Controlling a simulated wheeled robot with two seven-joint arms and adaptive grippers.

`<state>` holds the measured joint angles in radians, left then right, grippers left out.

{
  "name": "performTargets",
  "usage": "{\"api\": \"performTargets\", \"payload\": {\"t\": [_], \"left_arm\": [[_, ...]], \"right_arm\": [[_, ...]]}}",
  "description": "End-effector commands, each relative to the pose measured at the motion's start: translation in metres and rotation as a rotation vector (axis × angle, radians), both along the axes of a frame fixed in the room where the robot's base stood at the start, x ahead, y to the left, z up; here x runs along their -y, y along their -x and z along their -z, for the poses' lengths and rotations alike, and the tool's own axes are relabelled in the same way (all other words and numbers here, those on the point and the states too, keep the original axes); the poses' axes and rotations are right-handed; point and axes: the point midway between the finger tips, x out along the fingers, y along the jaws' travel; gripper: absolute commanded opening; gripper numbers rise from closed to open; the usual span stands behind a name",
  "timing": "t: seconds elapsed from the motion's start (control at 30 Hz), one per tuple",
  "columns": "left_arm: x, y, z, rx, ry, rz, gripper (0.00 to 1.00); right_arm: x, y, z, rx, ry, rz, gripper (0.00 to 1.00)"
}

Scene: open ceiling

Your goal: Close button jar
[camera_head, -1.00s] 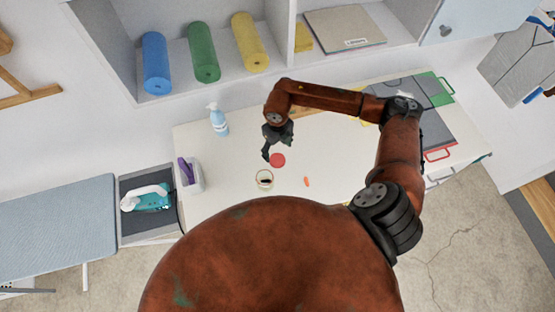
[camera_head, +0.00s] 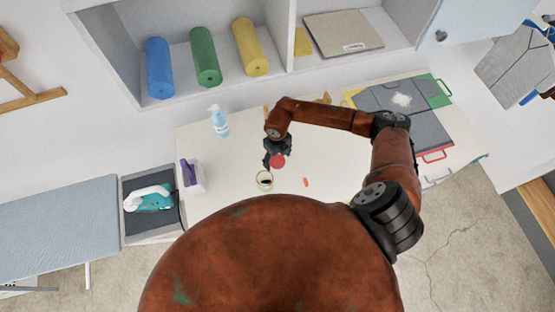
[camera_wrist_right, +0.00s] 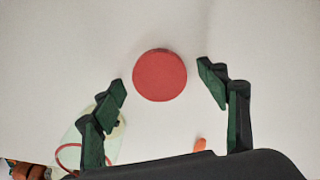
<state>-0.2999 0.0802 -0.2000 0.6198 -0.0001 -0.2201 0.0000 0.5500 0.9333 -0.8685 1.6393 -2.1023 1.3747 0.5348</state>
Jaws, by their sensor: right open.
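A round red lid (camera_head: 278,161) lies on the white table, close beside my right gripper (camera_head: 272,158). In the right wrist view the red lid (camera_wrist_right: 160,75) sits ahead of and between the two spread fingers of the right gripper (camera_wrist_right: 165,88), which hold nothing. The open jar (camera_head: 265,180) stands on the table just in front and a little left of the lid. In the right wrist view the jar (camera_wrist_right: 118,138) shows at lower left, partly hidden behind a finger; its contents are too small to tell. My left gripper is not in view.
A small orange object (camera_head: 306,182) lies right of the jar. A spray bottle (camera_head: 219,122) and a white box with a purple item (camera_head: 191,176) stand to the left. The table around the jar is mostly clear.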

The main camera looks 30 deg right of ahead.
Motion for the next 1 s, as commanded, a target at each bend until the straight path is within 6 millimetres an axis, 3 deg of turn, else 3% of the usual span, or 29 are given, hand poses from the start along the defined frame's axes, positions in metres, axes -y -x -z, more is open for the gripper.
{"api": "performTargets", "payload": {"t": [0.33, 0.73, 1.0], "left_arm": [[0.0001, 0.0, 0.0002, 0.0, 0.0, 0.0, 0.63], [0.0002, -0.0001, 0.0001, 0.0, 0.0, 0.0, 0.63], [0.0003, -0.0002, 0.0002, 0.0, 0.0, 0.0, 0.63]], "right_arm": [[-0.0001, -0.0003, 0.0012, 0.001, 0.0, -0.001, 0.68], [-0.0001, -0.0004, 0.0009, 0.001, 0.0, 0.0, 0.4], [-0.0001, -0.0004, 0.0007, 0.001, 0.0, 0.0, 0.39]]}}
